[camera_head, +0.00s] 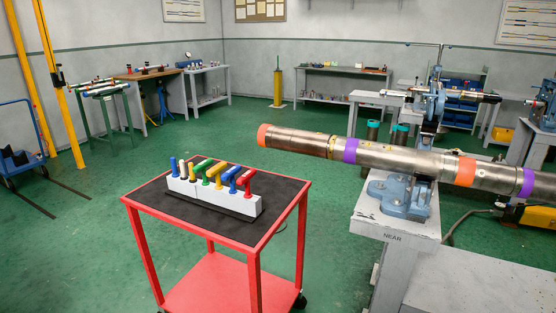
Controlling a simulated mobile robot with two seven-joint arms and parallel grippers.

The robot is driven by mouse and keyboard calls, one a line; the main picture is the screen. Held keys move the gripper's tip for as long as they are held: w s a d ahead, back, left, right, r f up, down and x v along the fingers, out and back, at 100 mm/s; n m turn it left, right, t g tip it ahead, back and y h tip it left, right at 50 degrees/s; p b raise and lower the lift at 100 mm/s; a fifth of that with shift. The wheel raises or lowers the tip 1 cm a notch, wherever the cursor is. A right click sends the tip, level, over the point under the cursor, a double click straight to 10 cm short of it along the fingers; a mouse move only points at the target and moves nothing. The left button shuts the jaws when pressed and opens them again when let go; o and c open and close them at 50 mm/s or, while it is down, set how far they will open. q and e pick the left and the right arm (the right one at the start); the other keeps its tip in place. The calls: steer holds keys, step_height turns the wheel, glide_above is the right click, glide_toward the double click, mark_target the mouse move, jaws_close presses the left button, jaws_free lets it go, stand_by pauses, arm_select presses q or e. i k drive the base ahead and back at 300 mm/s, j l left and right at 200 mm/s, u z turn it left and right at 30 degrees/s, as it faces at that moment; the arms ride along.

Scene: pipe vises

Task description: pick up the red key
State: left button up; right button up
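The red key (245,180) has a bent, L-shaped handle. It stands upright at the right end of a white block rack (238,204). A blue key (230,174) stands just to its left, with yellow, green, white and another blue one further left in the same row. The rack sits on the dark top of a red cart (270,229). The lower part of the red key is inside or behind the rack and cannot be seen. Neither of my grippers is in view.
A long metal pipe (400,160) with orange and purple bands lies in a blue-grey vise (398,195) on a grey bench (393,224) right of the cart. Its orange end reaches toward the cart's far side. Green floor (70,260) is open left of the cart.

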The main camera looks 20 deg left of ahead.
mark_target(244, 178)
steer(key=i+l+u, duration=0.4)
steer(key=i, duration=0.2)
steer(key=i+l+u, duration=0.4)
steer(key=l, duration=0.25)
steer(key=i, duration=0.1)
